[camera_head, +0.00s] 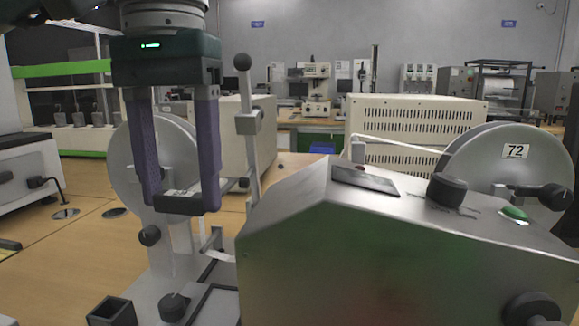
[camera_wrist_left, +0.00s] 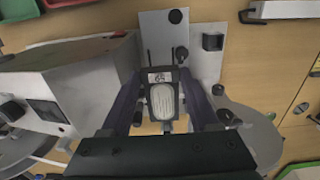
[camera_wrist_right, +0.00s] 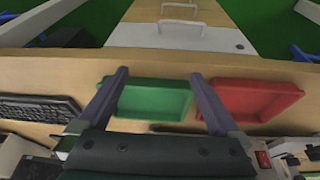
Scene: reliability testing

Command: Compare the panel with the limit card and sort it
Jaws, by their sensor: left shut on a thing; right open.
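My left gripper (camera_head: 182,205) is shut on a small dark-framed piece, likely the panel, held at its fingertips in front of a grey round disc. In the left wrist view the panel (camera_wrist_left: 162,102) shows a pale ribbed oval face, with a white number label (camera_wrist_left: 158,77) at its end, too small to read surely. A white card reading 72 (camera_head: 515,151) is on the round disc of the metal machine at right; I cannot tell if it is the limit card. My right gripper (camera_wrist_right: 158,74) is open and empty, above a green tray (camera_wrist_right: 150,117) and left of a red tray (camera_wrist_right: 255,116).
The metal machine (camera_head: 400,250) with knobs and a green button fills the right foreground. A tester stand with an upright lever (camera_head: 247,130) is close beside the left gripper. A keyboard (camera_wrist_right: 38,107) lies left of the trays. Wooden table shows free at left.

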